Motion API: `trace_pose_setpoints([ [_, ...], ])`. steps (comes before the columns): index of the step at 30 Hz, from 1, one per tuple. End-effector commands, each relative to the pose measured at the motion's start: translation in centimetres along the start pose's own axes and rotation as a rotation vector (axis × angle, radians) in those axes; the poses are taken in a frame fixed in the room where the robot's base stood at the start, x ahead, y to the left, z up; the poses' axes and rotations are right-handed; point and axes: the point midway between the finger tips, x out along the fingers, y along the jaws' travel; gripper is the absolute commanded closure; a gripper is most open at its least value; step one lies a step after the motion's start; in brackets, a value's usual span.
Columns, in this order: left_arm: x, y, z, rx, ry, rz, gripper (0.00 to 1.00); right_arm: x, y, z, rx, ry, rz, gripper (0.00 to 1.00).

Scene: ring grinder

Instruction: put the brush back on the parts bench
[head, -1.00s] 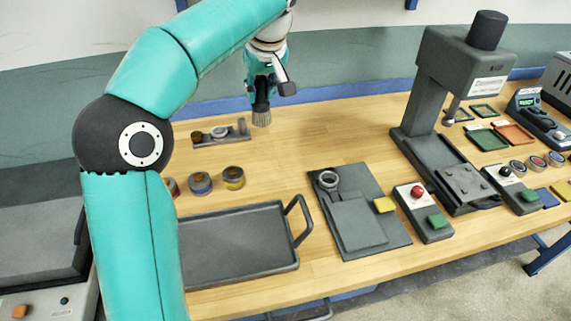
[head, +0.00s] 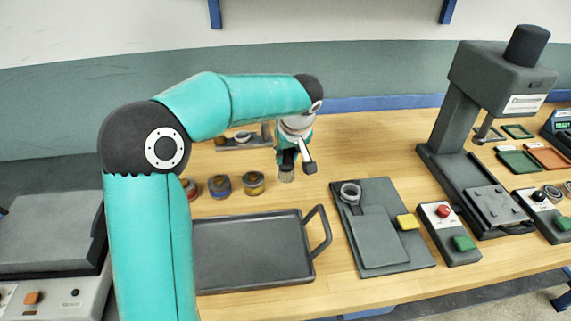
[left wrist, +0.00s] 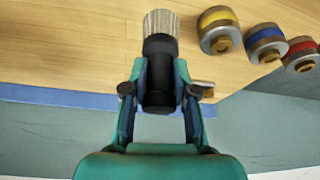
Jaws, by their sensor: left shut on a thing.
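My left gripper (head: 289,158) is shut on the brush (head: 286,174), which has a dark handle and pale bristles. The brush hangs bristles down over the wooden parts bench (head: 370,135), just right of the yellow-banded cup. In the left wrist view the left gripper (left wrist: 160,92) has its fingers on both sides of the black handle, and the brush (left wrist: 160,28) shows its bristles pointing away from the gripper. I cannot tell whether the bristles touch the bench. My right gripper is not in view.
Cups with red, blue (head: 219,186) and yellow (head: 253,183) bands stand left of the brush. A dark tray (head: 250,270) lies in front, a grey fixture plate (head: 415,252) at front right. A small rack (head: 232,143) stands behind. Bare wood lies right of the brush, before the press (head: 455,115).

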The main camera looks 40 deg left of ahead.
Motion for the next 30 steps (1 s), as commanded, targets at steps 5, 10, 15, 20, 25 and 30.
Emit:
trace_pose_setpoints([
  [5,2.5,-0.1,1.1,0.003,-0.002,-0.004,1.0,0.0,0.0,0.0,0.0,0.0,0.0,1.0],
  [10,3.3,0.0,1.4,0.001,-0.002,0.0,1.0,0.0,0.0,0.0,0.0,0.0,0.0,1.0],
  [15,3.2,0.0,1.4,0.001,-0.001,0.0,1.0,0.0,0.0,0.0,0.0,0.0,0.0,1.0],
  [20,3.4,0.0,1.5,0.001,-0.001,0.0,0.66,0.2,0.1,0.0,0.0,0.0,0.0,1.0],
  [25,3.4,0.0,1.5,0.001,-0.001,0.0,0.47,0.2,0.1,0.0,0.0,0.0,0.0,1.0],
  [30,3.4,0.0,1.5,0.001,-0.001,0.0,0.47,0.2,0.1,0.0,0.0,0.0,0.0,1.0],
])
